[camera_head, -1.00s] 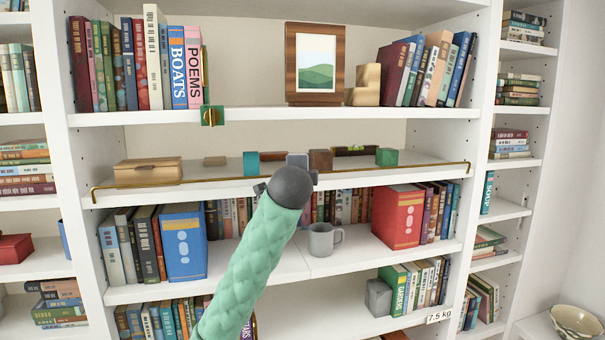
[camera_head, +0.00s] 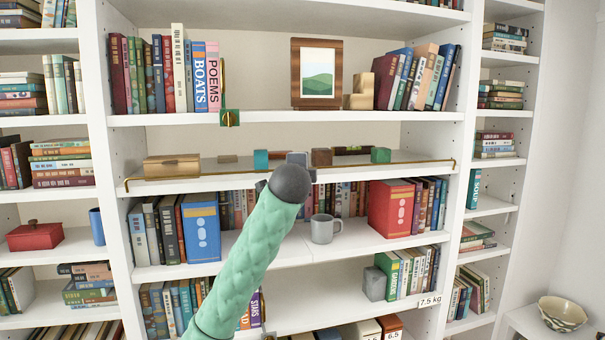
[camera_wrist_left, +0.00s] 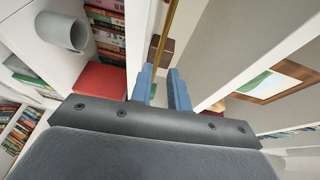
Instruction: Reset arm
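My left arm (camera_head: 252,245), in a green quilted sleeve, rises from the bottom of the head view to a dark round wrist. My left gripper (camera_head: 299,158) is mostly hidden behind that wrist, in front of the middle shelf with the brass rail (camera_head: 220,176). In the left wrist view, its two blue fingers (camera_wrist_left: 163,85) stand apart with a narrow gap, and I see nothing held between them. The brass rail (camera_wrist_left: 167,30) runs close beyond the fingertips; I cannot tell whether it touches. My right gripper is not in view.
The railed shelf holds a wooden box (camera_head: 172,167) and several small blocks. Below stand a grey mug (camera_head: 325,228) and a large red book (camera_head: 391,208). A picture frame (camera_head: 317,73) stands above. A bowl (camera_head: 563,313) is at lower right.

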